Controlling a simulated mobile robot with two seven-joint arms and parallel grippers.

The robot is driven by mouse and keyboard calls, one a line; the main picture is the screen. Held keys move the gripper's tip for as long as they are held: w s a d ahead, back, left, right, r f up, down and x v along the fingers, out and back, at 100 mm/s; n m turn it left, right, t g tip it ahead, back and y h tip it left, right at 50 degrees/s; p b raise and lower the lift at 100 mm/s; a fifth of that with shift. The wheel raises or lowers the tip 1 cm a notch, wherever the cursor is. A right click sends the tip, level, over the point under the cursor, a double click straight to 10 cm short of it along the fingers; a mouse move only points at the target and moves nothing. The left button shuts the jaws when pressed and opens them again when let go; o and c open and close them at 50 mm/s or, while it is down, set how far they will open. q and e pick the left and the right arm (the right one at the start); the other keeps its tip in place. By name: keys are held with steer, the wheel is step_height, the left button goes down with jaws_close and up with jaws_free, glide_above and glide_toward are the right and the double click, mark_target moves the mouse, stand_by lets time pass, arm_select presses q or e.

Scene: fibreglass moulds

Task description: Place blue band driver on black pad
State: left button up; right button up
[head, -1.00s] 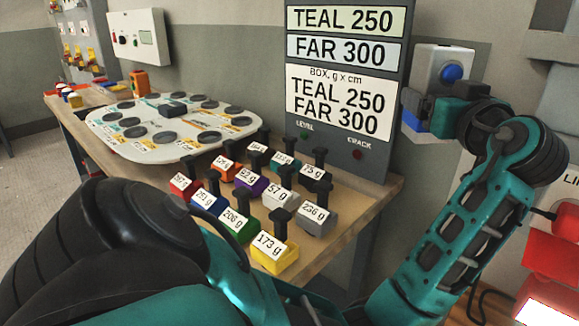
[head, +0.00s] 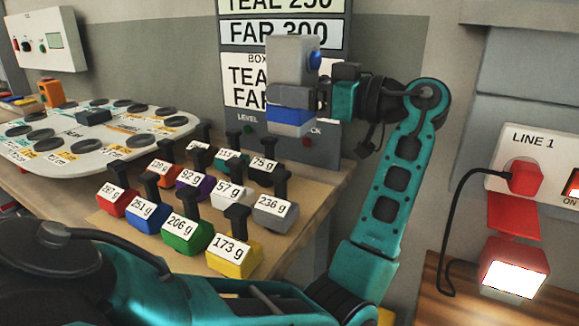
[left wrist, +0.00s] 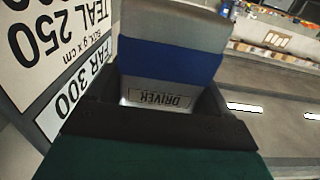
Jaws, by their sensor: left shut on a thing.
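The blue band driver (head: 292,50) is a grey block with a blue band low on it and a blue round button on its right side. My left gripper (head: 294,97) is shut on it and holds it in the air in front of the sign panel. In the left wrist view the driver (left wrist: 172,28) shows its grey body, blue band and a "DRIVER" label between the fingers. The white board (head: 60,150) at left carries several round black pads (head: 38,134) and a dark raised block (head: 93,117) in its middle. I cannot tell which pad is meant. My right gripper is not in view.
Several coloured weights with upright black handles, such as the yellow one (head: 234,258), crowd the wooden table (head: 285,262) between the board and my arm. The grey sign panel (head: 236,95) stands behind them. A red plug and cable (head: 525,177) are on the right.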

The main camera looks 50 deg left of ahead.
arm_select(q)
step_height(320, 180, down, 13)
steer(key=shift+r+b, duration=0.1)
steer(key=shift+b, duration=0.8)
steer(key=shift+f, duration=0.2)
steer(key=o, duration=1.2)
